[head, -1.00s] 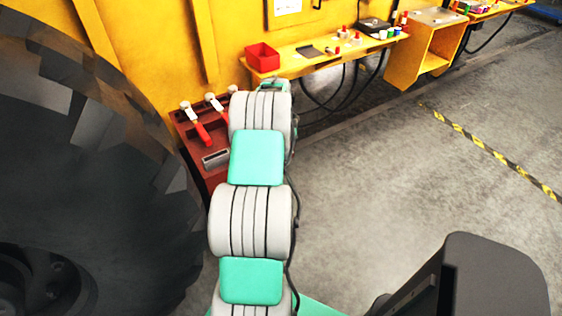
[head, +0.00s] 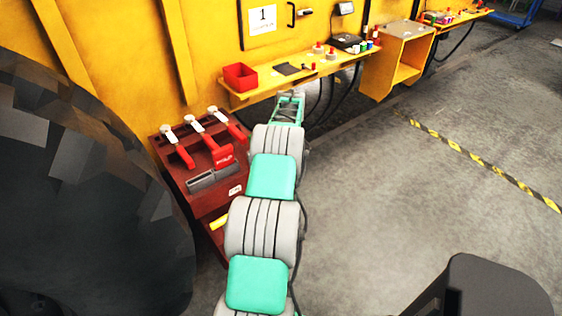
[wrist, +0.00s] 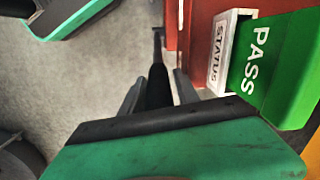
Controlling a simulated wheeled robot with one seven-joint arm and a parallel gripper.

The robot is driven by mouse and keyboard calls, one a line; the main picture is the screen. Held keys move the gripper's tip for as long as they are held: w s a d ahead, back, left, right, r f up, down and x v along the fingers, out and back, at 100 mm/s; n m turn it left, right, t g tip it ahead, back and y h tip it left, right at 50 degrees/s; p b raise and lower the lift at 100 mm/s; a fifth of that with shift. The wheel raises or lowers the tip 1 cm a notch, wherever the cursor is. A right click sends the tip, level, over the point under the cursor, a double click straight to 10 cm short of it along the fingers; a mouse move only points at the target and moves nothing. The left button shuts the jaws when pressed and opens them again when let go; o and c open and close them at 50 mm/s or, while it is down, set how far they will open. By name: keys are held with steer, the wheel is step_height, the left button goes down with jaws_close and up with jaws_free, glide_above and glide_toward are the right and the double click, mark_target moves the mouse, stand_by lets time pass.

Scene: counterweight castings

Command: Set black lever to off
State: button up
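In the wrist view a black lever (wrist: 158,88), a dark rounded handle on a thin dark stem, stands beside the red cabinet (wrist: 203,15). My gripper (wrist: 158,80) has one grey finger on each side of it, with what look like narrow gaps. I cannot see clear contact. A white STATUS plate (wrist: 221,50) and a green PASS sign (wrist: 268,62) are to the right of the lever. In the head view the cabinet (head: 208,195) stands left of my arm. The lever does not show there, and my fingertips are hidden behind the arm.
A yellow shelf (head: 300,78) with a red bin (head: 240,76) runs along the yellow wall behind. Open floor (head: 400,210) lies right.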

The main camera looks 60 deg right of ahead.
steer(key=shift+s, duration=0.1)
steer(key=r, duration=0.8)
steer(key=shift+s+d, duration=0.2)
steer(key=shift+d, duration=0.1)
steer(key=shift+f, duration=0.1)
